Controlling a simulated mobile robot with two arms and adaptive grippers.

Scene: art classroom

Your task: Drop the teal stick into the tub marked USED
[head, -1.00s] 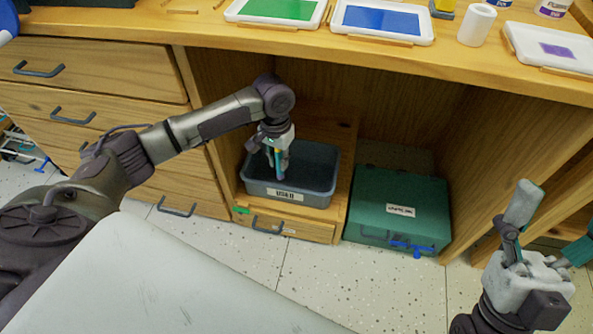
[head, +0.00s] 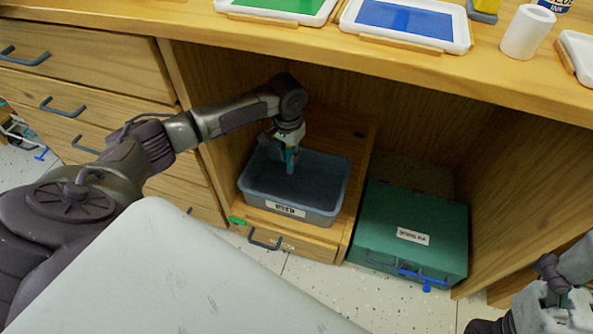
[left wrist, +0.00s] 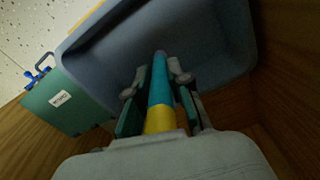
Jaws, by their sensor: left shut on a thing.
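The teal stick (head: 291,160) is held upright in my left gripper (head: 289,152), its lower end pointing down over the tub. In the left wrist view the stick (left wrist: 160,85) shows a teal shaft with a yellow band, between the two fingers of the left gripper (left wrist: 158,100). The grey-blue tub (head: 285,208) with a white label, probably USED, sits on a wooden shelf under the counter. Its dark inside shows in the left wrist view, where the tub (left wrist: 228,55) lies beyond the stick. My right gripper (head: 555,305) is partly cut off at the lower right.
A green box (head: 412,212) with a white label and blue latch stands right of the tub. Above, the wooden counter (head: 300,40) overhangs the bay. A small green piece (head: 236,220) lies by the tub's front left. Drawers (head: 85,65) stand left.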

